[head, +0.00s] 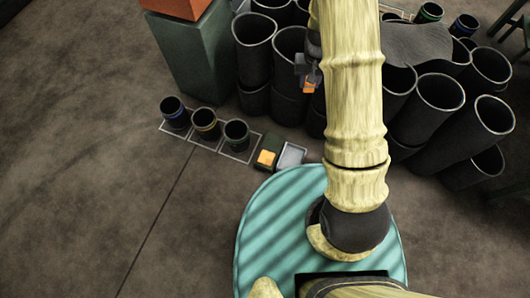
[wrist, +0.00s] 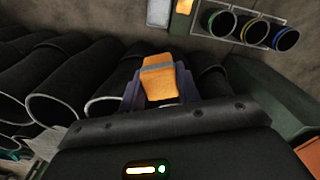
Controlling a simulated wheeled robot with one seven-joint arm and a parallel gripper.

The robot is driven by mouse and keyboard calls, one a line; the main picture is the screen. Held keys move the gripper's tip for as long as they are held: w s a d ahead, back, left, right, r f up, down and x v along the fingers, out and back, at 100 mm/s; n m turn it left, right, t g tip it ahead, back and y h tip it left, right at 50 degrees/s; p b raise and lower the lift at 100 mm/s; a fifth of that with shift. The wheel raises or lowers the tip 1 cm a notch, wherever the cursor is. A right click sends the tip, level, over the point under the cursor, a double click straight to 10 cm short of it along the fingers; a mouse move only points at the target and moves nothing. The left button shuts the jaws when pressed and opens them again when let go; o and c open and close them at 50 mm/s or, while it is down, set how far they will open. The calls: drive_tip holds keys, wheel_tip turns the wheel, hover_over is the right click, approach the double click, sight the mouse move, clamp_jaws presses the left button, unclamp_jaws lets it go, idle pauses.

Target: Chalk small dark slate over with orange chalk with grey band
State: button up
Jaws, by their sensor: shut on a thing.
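My gripper (head: 307,76) is shut on an orange chalk with a grey band (wrist: 160,82). In the wrist view the chalk stands out between the fingers, with the band across its upper part. In the head view a bit of the chalk (head: 309,87) shows below the fingers, beside my arm. A small dark slate-like piece (head: 274,143) lies on the floor, with an orange patch on its lower part; I cannot tell whether the patch is chalk or a block. A small pale grey panel with a dark rim (head: 291,157) lies right of it. My gripper is apart from both.
Three dark sleeves with blue, yellow and green bands (head: 206,124) stand in a marked row left of the slates. Many black sleeves (head: 254,50) crowd around my gripper and arm. A dark green box (head: 195,60) stands at left. The floor at left is clear.

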drive_tip(key=s+a+f+m+b, duration=0.1)
drive_tip(key=a+f+b, duration=0.3)
drive_tip(key=f+b, duration=0.5)
drive_tip(key=s+a+f+m+b, duration=0.1)
drive_tip(key=a+f+b, duration=0.4)
drive_tip(key=f, duration=1.9)
drive_tip(key=s+a+f+b, duration=0.1)
drive_tip(key=a+f+b, duration=0.4)
drive_tip(key=f+b, duration=0.9)
wheel_tip(320, 180, down, 3)
drive_tip(key=shift+a+f+m, duration=0.15)
drive_tip(key=shift+m, duration=0.25)
drive_tip(key=shift+s, duration=0.2)
